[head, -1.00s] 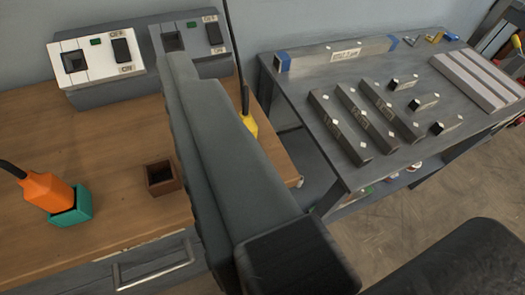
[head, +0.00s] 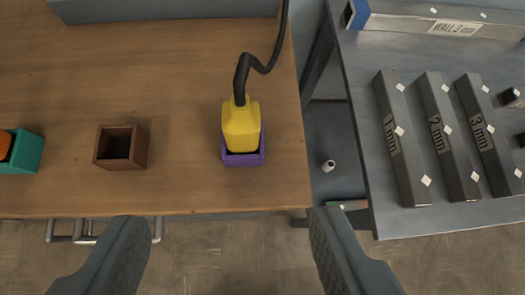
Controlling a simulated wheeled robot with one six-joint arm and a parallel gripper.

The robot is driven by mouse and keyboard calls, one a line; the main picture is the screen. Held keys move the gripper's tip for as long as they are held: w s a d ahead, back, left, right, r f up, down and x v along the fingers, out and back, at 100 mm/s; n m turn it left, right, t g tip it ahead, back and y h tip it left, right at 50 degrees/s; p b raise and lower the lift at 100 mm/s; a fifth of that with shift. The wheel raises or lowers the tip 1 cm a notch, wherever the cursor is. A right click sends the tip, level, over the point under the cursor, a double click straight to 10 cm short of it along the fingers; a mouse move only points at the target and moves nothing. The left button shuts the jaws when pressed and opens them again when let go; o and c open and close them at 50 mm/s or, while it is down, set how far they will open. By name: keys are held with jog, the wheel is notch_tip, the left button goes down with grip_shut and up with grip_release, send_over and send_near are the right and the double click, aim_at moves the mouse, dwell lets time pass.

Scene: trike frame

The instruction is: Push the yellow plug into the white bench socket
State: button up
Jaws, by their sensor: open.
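The yellow plug (head: 241,124) stands upright in a purple holder (head: 243,158) near the front right of the wooden bench. Its black cable rises from its top and leaves the view at the upper edge. My gripper (head: 222,235) is open and empty, its two fingers wide apart at the bottom of the view, in front of the bench edge and short of the plug. The white bench socket is out of view now; only the lower part of a grey housing (head: 165,10) shows at the back of the bench.
An empty brown holder (head: 121,147) stands left of the plug. A teal holder (head: 24,152) with an orange plug (head: 5,145) is at the far left. A grey table (head: 355,120) with several labelled metal bars stands right, across a gap. Bare wood (head: 150,60) lies behind the holders.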

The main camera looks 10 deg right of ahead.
aim_at(238, 122)
jog(key=x, duration=1.2)
jog(key=shift+w+f, duration=0.15)
jog(key=shift+d+x, duration=0.2)
jog(key=shift+x, duration=2.35)
jog(key=c, duration=1.1)
jog(key=shift+o, duration=0.2)
notch_tip(238, 122, up, 10)
jog(key=shift+r, duration=2.7)
